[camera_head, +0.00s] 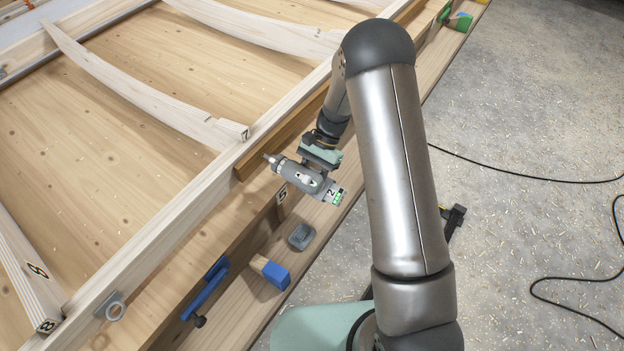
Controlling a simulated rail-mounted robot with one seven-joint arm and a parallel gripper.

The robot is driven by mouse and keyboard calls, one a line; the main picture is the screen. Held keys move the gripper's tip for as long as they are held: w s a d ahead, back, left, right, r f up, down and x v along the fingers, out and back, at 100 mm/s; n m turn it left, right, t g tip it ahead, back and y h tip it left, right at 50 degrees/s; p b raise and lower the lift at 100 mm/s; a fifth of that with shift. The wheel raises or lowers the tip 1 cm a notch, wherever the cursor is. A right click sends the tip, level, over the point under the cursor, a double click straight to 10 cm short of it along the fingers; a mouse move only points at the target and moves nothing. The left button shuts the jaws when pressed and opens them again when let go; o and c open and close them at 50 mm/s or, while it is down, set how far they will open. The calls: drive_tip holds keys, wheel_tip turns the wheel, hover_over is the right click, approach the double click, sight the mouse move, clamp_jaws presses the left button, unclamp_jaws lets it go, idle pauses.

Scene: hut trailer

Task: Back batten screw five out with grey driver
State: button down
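The grey driver (299,179), with a "2" and a green band on its rear end, is in my gripper (319,158). My gripper looks shut on the driver's body. The driver lies slanted, its bit pointing up and left towards the brown batten (257,157) along the side of the pale frame rail. The bit tip is close to the batten's near end; I cannot tell whether it touches. A label "5" (282,193) shows just below the driver. No screw can be made out at this size, and my arm hides part of the batten's far stretch.
On the bench ledge (243,311) are a grey block (301,236), a blue-ended wooden block (271,272) and a blue clamp (206,289). Curved ribs (150,97) lie inside the frame. A black cable (520,176) crosses the floor at right. A green clamp (459,21) sits far off.

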drive_tip(key=shift+w+a+r, duration=0.1)
drive_tip(key=shift+w+a, duration=0.1)
drive_tip(key=shift+a, duration=0.05)
idle(0.5)
drive_tip(key=shift+s+d+r, duration=0.1)
drive_tip(key=shift+s+d, duration=0.15)
idle(1.3)
drive_tip(key=shift+s+d, duration=0.35)
drive_tip(key=shift+d, duration=0.15)
idle(0.6)
drive_tip(key=shift+w+a+b, duration=0.15)
drive_tip(key=shift+a+b, duration=0.05)
drive_tip(key=shift+b, duration=0.1)
idle(1.2)
drive_tip(key=d, duration=0.3)
drive_tip(key=w+d, duration=0.1)
drive_tip(key=d, duration=0.5)
drive_tip(key=shift+w+d+b, duration=0.15)
drive_tip(key=shift+d+b, duration=0.15)
drive_tip(key=shift+d, duration=0.1)
idle(1.2)
